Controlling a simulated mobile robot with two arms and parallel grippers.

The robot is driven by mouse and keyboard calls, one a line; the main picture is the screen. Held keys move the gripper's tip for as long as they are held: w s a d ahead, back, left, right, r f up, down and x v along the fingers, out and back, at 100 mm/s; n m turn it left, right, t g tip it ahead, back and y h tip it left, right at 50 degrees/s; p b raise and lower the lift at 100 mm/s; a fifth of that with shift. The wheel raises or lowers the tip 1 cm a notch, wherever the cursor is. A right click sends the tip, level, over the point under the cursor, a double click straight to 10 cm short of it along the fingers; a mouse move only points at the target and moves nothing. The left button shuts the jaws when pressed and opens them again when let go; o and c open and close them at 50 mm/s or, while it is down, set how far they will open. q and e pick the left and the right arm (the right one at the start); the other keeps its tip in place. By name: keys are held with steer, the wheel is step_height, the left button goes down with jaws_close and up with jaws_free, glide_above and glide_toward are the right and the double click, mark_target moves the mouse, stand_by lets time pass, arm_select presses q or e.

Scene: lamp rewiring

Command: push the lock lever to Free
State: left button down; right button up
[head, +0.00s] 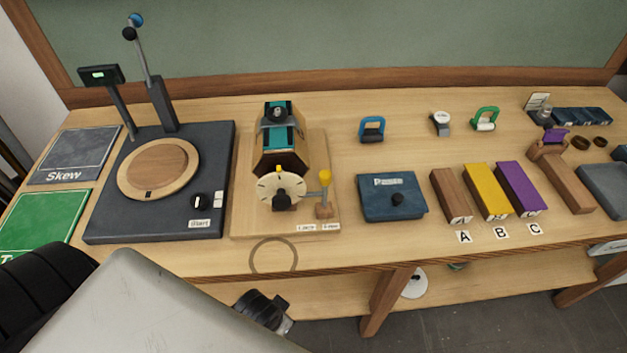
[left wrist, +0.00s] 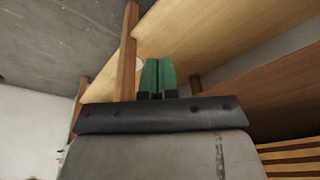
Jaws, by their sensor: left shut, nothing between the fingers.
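The lock lever (head: 324,190) is a short upright post with a yellow top. It stands at the right front of a wooden fixture board (head: 240,200) in the head view. Two small white labels lie in front of it; their print is too small to read surely. My right gripper is not seen.
A dark turntable base (head: 105,225) stands left of the fixture. A blue box (head: 391,197) and brown, yellow and purple blocks (head: 486,190) stand to the right. A ring mark (head: 274,257) lies on bare bench in front. My grey arm fills the lower left.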

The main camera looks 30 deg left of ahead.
arm_select(q)
steer(key=w+r+v, duration=0.1)
steer(key=w+v, duration=0.1)
steer(key=v, duration=0.8)
steer(key=w+a+r+m+t, duration=0.2)
steer(key=r+m, duration=0.1)
steer(key=m, duration=0.2)
steer(key=w+a+r+m+t+y, duration=0.1)
steer(key=a+r+m+t, duration=0.1)
steer(key=a+m, duration=0.1)
steer(key=w+a+r+m+t+y, duration=0.1)
steer(key=w+a+r+m+t, duration=0.1)
steer(key=m, duration=0.4)
steer(key=shift+w+a+r+m+p, duration=0.15)
steer(key=shift+w+r+m+p, duration=0.2)
steer(key=shift+r, duration=0.45)
steer(key=w+d+r+m+t+h, duration=0.1)
steer(key=r+m, duration=0.4)
steer(key=m, duration=0.6)
steer(key=w+d+r+m+t+h, duration=0.1)
steer(key=r+m+t+h, duration=0.3)
steer(key=m, duration=0.7)
steer(key=shift+d+r, duration=0.8)
steer(key=shift+r, duration=0.05)
steer(key=shift+w, duration=0.15)
steer(key=p, duration=0.4)
glide_toward(321, 180)
steer(key=x, duration=0.7)
steer(key=shift+w, duration=0.15)
